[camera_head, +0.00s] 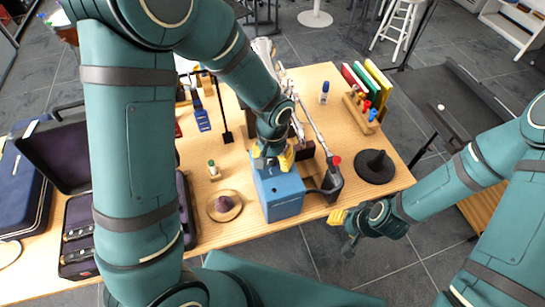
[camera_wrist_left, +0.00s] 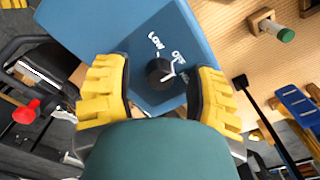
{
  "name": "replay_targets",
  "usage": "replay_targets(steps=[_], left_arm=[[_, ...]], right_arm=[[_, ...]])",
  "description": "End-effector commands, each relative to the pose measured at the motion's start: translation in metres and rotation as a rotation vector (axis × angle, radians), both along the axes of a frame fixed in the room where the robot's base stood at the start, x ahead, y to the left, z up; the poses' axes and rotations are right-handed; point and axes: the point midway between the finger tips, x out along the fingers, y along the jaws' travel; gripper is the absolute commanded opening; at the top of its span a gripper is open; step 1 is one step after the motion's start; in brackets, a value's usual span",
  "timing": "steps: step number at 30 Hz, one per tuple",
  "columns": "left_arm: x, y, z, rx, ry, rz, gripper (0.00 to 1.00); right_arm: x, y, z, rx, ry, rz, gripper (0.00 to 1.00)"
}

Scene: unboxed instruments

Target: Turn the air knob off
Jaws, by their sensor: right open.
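The blue box (camera_head: 280,193) stands near the table's front edge; it also shows in the wrist view (camera_wrist_left: 95,25). Its black round air knob (camera_wrist_left: 160,73) is on the face below the wrist camera, with white lettering that reads like "LOW" and "OFF" beside it. The knob's exact setting is hard to read. My left gripper (camera_head: 272,158) is over the box, its yellow fingers (camera_wrist_left: 160,97) spread apart on either side of the knob with visible gaps. The knob is hidden in the head view. My right gripper (camera_head: 345,225) is open and empty off the table's front right edge.
A grey device with a red knob (camera_head: 334,163) stands right of the box. A round wooden stand (camera_head: 224,206) and a green-topped wooden piece (camera_head: 214,170) are left. An open dark case (camera_head: 75,225) is far left.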

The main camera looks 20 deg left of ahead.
Motion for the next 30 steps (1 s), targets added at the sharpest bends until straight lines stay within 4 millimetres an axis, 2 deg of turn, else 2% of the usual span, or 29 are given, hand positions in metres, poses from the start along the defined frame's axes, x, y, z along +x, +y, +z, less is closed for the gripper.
replay_targets(steps=[8, 11, 21, 25, 30], left_arm=[[0.001, 0.000, 0.008, -0.001, -0.004, 0.000, 0.56], [0.001, 0.000, 0.023, -0.002, -0.006, 0.001, 0.56], [0.001, 0.000, 0.090, -0.002, -0.005, 0.000, 0.56], [0.001, 0.000, 0.108, -0.001, -0.004, 0.000, 0.56], [0.000, 0.000, 0.119, 0.000, 0.000, 0.000, 0.56]], right_arm=[[0.000, 0.000, 0.000, 0.000, 0.000, 0.000, 0.47], [0.000, 0.000, 0.000, 0.000, 0.000, 0.000, 0.47], [0.000, 0.000, 0.000, 0.000, 0.000, 0.000, 0.47], [0.000, 0.000, 0.000, 0.000, 0.000, 0.000, 0.47], [0.000, 0.000, 0.000, 0.000, 0.000, 0.000, 0.47]])
